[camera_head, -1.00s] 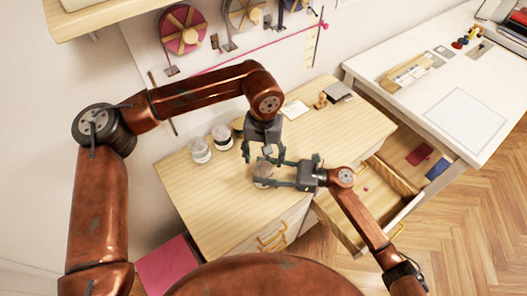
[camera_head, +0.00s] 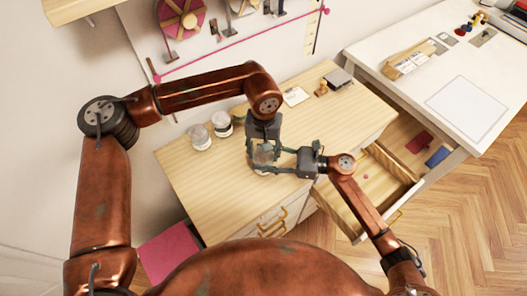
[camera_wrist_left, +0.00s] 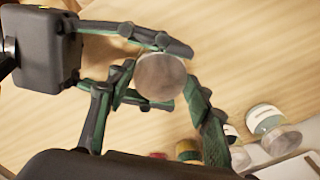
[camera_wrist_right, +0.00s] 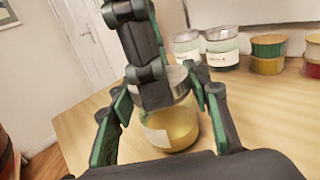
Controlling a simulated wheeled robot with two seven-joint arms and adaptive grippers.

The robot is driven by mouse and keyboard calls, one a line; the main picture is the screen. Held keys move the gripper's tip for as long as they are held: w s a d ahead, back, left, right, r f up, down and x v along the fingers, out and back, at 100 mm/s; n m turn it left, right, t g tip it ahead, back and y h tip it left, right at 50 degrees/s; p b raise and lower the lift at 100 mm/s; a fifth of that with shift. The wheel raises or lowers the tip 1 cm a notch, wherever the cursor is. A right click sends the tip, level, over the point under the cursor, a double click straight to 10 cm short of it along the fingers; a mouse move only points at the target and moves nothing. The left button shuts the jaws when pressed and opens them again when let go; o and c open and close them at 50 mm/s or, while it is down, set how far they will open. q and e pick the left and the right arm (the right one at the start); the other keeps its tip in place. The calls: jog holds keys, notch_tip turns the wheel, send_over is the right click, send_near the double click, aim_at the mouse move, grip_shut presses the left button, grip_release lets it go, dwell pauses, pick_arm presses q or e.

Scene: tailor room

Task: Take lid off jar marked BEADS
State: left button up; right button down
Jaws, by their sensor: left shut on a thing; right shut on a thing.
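A glass jar with a round grey lid stands near the front edge of the wooden cabinet top. Its lid (camera_head: 263,153) is between my grippers. In the right wrist view the jar (camera_wrist_right: 172,132) holds something yellowish and has a pale label whose writing I cannot read; the lid (camera_wrist_right: 179,82) is on it. My left gripper (camera_head: 262,146) comes down from above, its fingers shut around the lid, which shows between them in the left wrist view (camera_wrist_left: 160,76). My right gripper (camera_head: 272,160) comes from the right, its fingers shut around the jar's body.
Two lidded jars (camera_head: 199,138) (camera_head: 222,124) stand at the back left of the cabinet top. A card (camera_head: 296,96), a stamp and a dark block lie at the back right. An open drawer (camera_head: 352,222) juts out at right.

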pick_arm(q)
jog(key=c, duration=0.6)
jog(key=n, duration=0.3)
jog(key=shift+c, duration=0.2)
jog(key=o, duration=1.3)
jog(key=shift+r, duration=0.15)
